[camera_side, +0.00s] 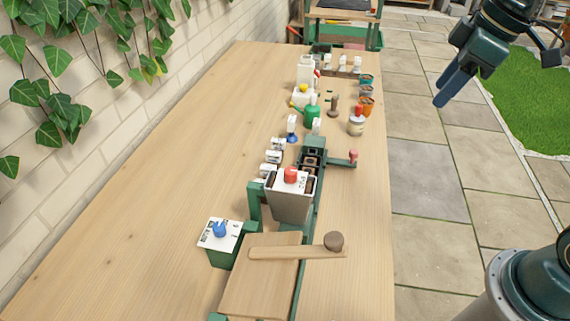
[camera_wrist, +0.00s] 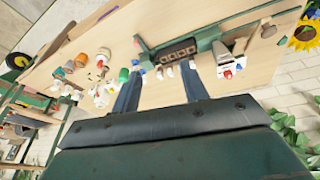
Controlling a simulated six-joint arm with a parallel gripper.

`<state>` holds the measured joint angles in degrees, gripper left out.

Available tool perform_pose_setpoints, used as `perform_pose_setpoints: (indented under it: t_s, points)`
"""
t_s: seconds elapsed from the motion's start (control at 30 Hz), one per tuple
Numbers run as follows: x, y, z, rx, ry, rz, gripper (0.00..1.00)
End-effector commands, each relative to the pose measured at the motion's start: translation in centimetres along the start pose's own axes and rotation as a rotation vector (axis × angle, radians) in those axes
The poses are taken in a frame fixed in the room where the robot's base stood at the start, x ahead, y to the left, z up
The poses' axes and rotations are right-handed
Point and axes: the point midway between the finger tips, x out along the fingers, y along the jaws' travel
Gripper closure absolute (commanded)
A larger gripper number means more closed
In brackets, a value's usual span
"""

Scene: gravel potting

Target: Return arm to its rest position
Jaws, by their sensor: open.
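My gripper (camera_side: 447,92) is up in the air at the upper right of the side view, out past the bench's right edge, over the paving. It is well clear of everything on the bench. In the wrist view my gripper (camera_wrist: 159,75) shows its two blue fingers spread apart, with nothing between them. The bench and its goods show far beyond the fingertips.
The wooden bench (camera_side: 150,210) holds a green fixture with a grey hopper (camera_side: 290,205) and a wooden lever (camera_side: 290,253). A dark green box (camera_side: 221,257) stands left of it. Several bottles and pots, including a green watering can (camera_side: 312,115), stand farther back.

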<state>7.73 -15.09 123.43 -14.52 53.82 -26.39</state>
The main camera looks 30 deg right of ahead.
Motion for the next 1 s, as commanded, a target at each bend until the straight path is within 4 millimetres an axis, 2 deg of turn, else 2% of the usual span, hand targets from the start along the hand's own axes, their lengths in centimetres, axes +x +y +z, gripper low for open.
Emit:
perform_pose_setpoints:
  t_s: [0.3, 0.6, 0.8, 1.0]
  points:
    - [-1.9, -3.5, 4.9, 0.251, 0.061, 0.087, 0.56]
    - [-2.2, -5.5, 9.1, 0.46, 0.127, 0.14, 0.56]
    - [-2.0, -5.8, 10.3, 0.521, 0.145, 0.152, 0.56]
    - [-2.0, -5.9, 10.4, 0.528, 0.146, 0.153, 0.56]
